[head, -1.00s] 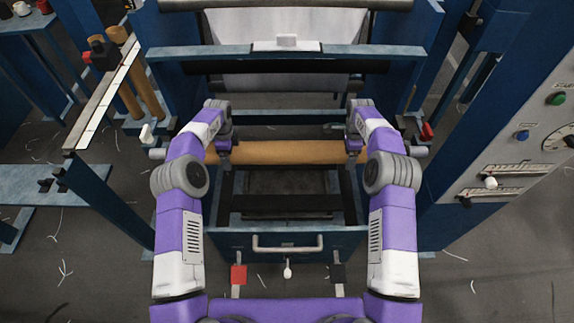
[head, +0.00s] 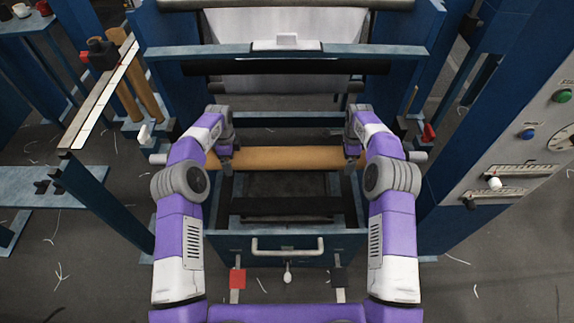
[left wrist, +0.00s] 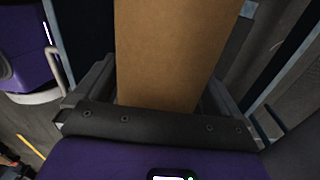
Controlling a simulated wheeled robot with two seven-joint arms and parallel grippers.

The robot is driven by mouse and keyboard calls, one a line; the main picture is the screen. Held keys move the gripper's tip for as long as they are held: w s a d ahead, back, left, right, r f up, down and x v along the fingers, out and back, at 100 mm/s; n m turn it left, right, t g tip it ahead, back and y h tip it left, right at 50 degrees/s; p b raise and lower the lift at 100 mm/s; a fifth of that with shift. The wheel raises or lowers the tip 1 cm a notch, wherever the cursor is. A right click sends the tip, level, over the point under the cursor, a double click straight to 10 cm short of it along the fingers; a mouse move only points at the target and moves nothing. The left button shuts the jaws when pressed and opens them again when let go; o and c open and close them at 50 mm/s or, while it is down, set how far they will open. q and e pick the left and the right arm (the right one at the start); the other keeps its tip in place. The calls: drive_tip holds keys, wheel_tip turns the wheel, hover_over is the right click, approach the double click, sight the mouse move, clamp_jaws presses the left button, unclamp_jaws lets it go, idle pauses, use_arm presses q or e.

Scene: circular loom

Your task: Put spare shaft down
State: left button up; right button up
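The spare shaft is a brown cardboard-coloured roll (head: 285,158) with grey ends, lying level from left to right across the middle of the head view. My left gripper (head: 227,160) is at the left part of the roll and my right gripper (head: 350,160) at the right part. In the left wrist view the brown roll (left wrist: 165,50) sits between the dark fingers of my left gripper (left wrist: 160,95), which close around it. The right fingertips are partly hidden by the wrist, but they appear to grip the roll. Whether the roll touches anything beneath is unclear.
A blue open box with a grey handle (head: 288,247) lies below the roll. The loom's blue crossbar (head: 375,51) is behind it. A rack with two brown rolls (head: 126,100) stands at left. A control panel (head: 500,180) stands at right.

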use_arm(q)
drive_tip(key=shift+d+r, duration=0.1)
drive_tip(key=shift+r, duration=0.05)
use_arm(e)
drive_tip(key=shift+a+r, duration=0.1)
use_arm(q)
drive_tip(key=shift+r, duration=0.3)
wheel_tip(320, 180, up, 11)
use_arm(e)
drive_tip(key=shift+d+r, duration=0.2)
use_arm(q)
drive_tip(key=shift+r, duration=0.15)
use_arm(e)
drive_tip(key=shift+r, duration=0.15)
wheel_tip(320, 180, up, 12)
drive_tip(key=shift+a+f, duration=0.1)
